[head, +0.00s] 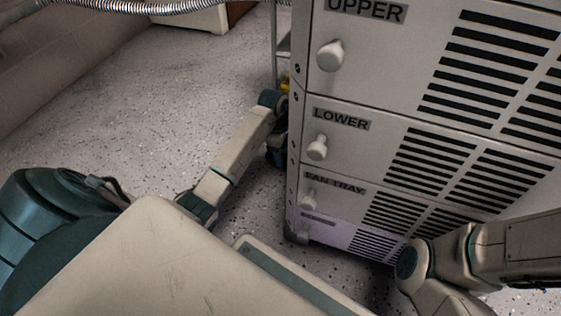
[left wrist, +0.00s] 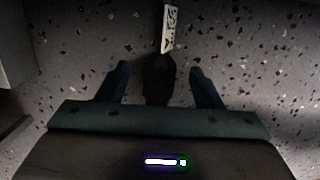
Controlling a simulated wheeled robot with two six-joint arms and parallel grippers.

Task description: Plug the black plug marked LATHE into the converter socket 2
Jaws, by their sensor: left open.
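In the left wrist view a black plug (left wrist: 158,78) lies against the speckled grey floor, with a white marked tag (left wrist: 170,28) at its far end. The writing on the tag is too small to read. My left gripper (left wrist: 160,69) is open, with one finger on each side of the plug and a gap on both sides. In the head view my left arm reaches down beside the cabinet's left edge, and its gripper end (head: 275,156) is partly hidden there. My right arm shows at the lower right, but its gripper is out of view. No converter socket is visible.
A grey cabinet (head: 365,145) with vents, white knobs and drawer labels UPPER, LOWER and FAN TRAY stands close to my left arm. A small yellow thing (head: 285,84) shows behind the arm. A ribbed hose (head: 150,8) crosses the top left. Open floor (head: 150,100) lies left.

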